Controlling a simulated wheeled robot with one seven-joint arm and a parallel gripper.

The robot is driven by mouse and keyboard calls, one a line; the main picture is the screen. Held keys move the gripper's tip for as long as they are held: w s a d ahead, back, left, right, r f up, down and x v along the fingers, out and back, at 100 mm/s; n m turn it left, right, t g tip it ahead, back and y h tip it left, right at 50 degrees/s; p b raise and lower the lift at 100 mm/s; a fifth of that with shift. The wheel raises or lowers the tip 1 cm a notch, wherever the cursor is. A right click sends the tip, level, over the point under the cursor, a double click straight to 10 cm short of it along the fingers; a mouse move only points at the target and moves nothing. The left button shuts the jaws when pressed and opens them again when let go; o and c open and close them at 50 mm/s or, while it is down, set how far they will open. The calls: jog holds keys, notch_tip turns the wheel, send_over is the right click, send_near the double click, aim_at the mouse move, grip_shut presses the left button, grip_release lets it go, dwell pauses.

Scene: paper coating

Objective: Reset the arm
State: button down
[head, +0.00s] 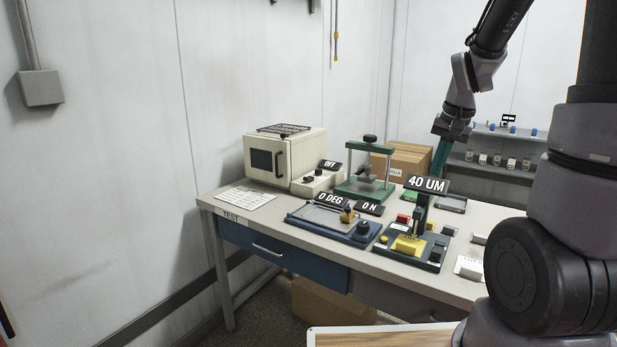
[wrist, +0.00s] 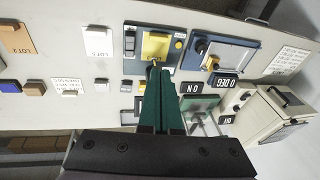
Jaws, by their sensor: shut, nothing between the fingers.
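My arm hangs down from the upper right in the head view. My gripper (head: 437,172) is above the back part of the table, with its dark green fingers pointing down. In the wrist view my gripper (wrist: 153,68) has its two fingers together with nothing between them. The fingertips overlap the edge of the dark gauge station (wrist: 152,50) with its yellow block in that picture; no contact can be made out. The same gauge station (head: 435,255) is labelled 40 UM in the head view.
A cardboard box (head: 412,160) and shelves (head: 490,168) are behind.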

jog(key=s+a+r+n+t+y, duration=0.1)
jog(key=s+a+r+t, duration=0.3)
jog(key=s+r, duration=1)
jog(key=s+a, duration=0.2)
jog(key=a, duration=0.1)
jog(key=shift+r+n, duration=0.35)
jog(key=shift+n, duration=0.05)
